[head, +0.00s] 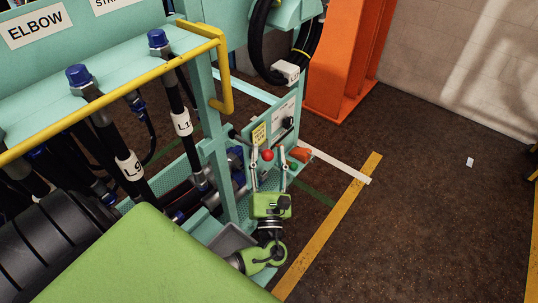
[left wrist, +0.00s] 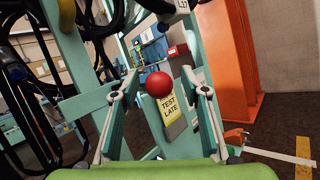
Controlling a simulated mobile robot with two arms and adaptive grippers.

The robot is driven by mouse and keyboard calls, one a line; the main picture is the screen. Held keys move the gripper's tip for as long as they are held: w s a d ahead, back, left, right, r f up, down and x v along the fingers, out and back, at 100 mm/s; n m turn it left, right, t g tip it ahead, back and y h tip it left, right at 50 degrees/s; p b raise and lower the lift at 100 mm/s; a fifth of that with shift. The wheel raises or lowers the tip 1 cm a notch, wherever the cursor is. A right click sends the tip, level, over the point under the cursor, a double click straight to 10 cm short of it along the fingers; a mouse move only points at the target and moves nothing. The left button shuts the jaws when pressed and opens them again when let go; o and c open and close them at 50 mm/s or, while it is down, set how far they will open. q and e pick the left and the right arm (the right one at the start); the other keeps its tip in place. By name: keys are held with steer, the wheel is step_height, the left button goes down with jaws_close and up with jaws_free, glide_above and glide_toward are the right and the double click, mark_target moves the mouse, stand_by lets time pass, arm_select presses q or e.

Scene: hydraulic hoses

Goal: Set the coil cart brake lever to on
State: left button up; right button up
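The cart's brake lever shows as a red ball knob (head: 268,155) on the teal coil cart (head: 215,170), near its right end. The knob also shows in the left wrist view (left wrist: 158,84), roughly midway between the two fingers. Its shaft is hard to make out, and I cannot read which position the lever is in. My left gripper (head: 269,162) is open, with a finger on each side of the knob. In the left wrist view its fingers (left wrist: 158,92) stand clear of the knob, with gaps on both sides. My right gripper is in neither view.
A yellow tag (head: 258,134) and a panel with a black knob (head: 288,123) sit just behind the lever. A yellow rail (head: 225,75) and black hoses (head: 110,135) are to the left. An orange post (head: 345,55) stands behind. The floor at right is mostly clear.

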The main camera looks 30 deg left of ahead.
arm_select(q)
steer(key=v, duration=1.2)
